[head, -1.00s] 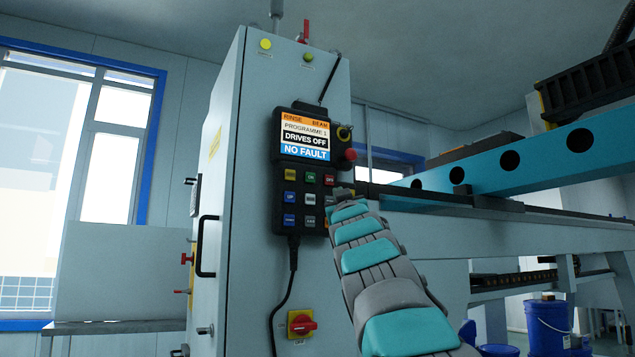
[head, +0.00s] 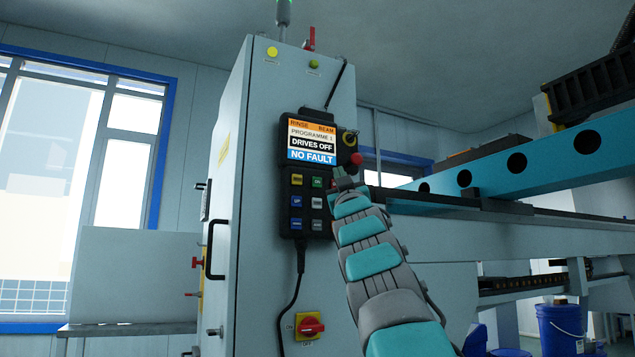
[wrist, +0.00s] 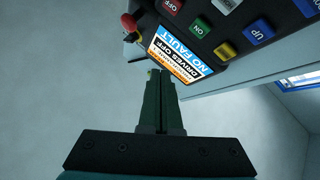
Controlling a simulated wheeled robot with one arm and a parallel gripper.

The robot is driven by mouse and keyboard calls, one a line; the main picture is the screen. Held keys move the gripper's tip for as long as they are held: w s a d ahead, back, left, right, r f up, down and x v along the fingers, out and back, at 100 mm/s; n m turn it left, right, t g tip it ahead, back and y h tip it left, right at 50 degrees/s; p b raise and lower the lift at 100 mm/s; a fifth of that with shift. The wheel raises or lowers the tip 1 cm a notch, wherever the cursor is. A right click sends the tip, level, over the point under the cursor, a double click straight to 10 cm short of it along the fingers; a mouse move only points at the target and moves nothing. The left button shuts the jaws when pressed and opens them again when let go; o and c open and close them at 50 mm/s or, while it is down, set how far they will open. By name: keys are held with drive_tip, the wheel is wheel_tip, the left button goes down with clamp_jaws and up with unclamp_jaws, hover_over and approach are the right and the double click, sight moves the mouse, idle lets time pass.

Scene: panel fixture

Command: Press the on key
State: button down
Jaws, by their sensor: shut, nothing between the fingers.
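The green on key (head: 318,182) is in the top row of the dark control pendant (head: 287,178), right of a yellow key. In the wrist view the on key (wrist: 200,28), marked ON, is up and right of the fingertips. My gripper (head: 341,174) is at the pendant's right edge, beside the key and apart from it in the picture. In the wrist view my gripper (wrist: 160,78) has both fingers together, empty, below the pendant's screen. The gap to the pendant's face is hard to judge.
The screen (head: 312,142) reads DRIVES OFF and NO FAULT. The red off key (wrist: 171,6) is left of the on key. A red mushroom button (head: 357,159) sits close above my gripper. A red rotary switch (head: 311,327) is lower on the cabinet. A blue beam (head: 545,155) extends right.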

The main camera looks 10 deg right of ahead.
sight(317, 182)
drive_tip(key=shift+w+a+p, duration=0.4)
drive_tip(key=shift+w+p, duration=0.35)
drive_tip(key=shift+w, duration=0.4)
drive_tip(key=shift+w+a+p, duration=0.35)
drive_tip(key=shift+w+p, duration=0.45)
drive_tip(key=shift+w, duration=0.4)
drive_tip(key=shift+w+a+p, duration=0.4)
drive_tip(key=shift+w+p, duration=0.35)
drive_tip(key=shift+w, duration=0.4)
drive_tip(key=shift+w, duration=0.2)
drive_tip(key=shift+w+a+r+p, duration=0.1)
drive_tip(key=shift+p, duration=0.3)
drive_tip(key=shift+w, duration=0.15)
